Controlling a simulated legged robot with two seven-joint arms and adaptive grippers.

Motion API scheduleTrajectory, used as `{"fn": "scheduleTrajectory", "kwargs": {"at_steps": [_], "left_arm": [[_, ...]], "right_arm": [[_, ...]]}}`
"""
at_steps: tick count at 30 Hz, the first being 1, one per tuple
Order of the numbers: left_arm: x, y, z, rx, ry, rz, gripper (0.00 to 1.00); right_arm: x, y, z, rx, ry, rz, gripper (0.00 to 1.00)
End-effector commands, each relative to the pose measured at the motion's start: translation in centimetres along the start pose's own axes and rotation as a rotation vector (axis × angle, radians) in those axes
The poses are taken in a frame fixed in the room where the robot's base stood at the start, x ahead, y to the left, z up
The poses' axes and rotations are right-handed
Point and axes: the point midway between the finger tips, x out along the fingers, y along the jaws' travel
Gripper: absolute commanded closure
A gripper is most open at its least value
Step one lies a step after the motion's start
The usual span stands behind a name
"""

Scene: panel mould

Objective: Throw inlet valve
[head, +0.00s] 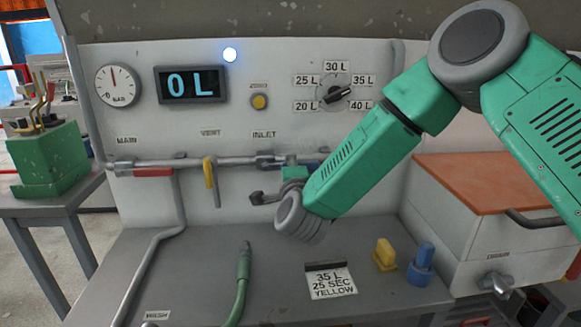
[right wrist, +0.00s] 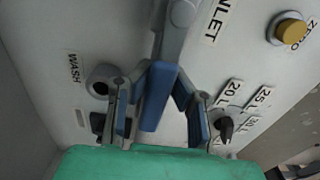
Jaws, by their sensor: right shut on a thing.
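The inlet valve's blue lever (right wrist: 160,95) stands between the two blue-padded fingers of my right gripper (right wrist: 158,108) in the right wrist view, and the gripper is shut on it. In the head view the blue lever (head: 319,162) shows only in part, lying along the pipe just below the INLET label (head: 263,134). My right forearm hides most of the gripper and the lever's right part there. My left gripper is in neither view.
The main valve's red handle (head: 153,172) lies along the pipe; the vent's yellow handle (head: 209,173) hangs down. The display (head: 191,84) reads 0 L. A card (head: 331,281) reads 35 L, 25 SEC, YELLOW.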

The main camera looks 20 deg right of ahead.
Motion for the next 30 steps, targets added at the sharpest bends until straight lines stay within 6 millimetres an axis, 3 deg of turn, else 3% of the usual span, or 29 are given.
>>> {"fn": "scheduleTrajectory", "kwargs": {"at_steps": [3,4,6,17,20,30], "left_arm": [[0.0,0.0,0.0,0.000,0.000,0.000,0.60],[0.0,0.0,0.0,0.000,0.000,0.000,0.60],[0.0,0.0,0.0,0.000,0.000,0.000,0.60],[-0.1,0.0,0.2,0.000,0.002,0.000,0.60],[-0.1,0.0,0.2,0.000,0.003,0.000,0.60],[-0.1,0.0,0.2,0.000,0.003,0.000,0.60]], "right_arm": [[-0.3,0.9,0.1,-0.010,-0.007,0.019,1.00],[-0.3,0.9,0.1,-0.010,-0.007,0.019,0.76],[-0.3,0.8,0.1,-0.009,-0.007,0.018,0.60],[-0.6,0.3,0.1,-0.003,-0.004,0.008,0.60],[-1.8,0.3,0.1,-0.002,-0.005,0.009,0.60],[-8.8,0.5,0.1,-0.004,-0.007,0.012,0.60]]}}
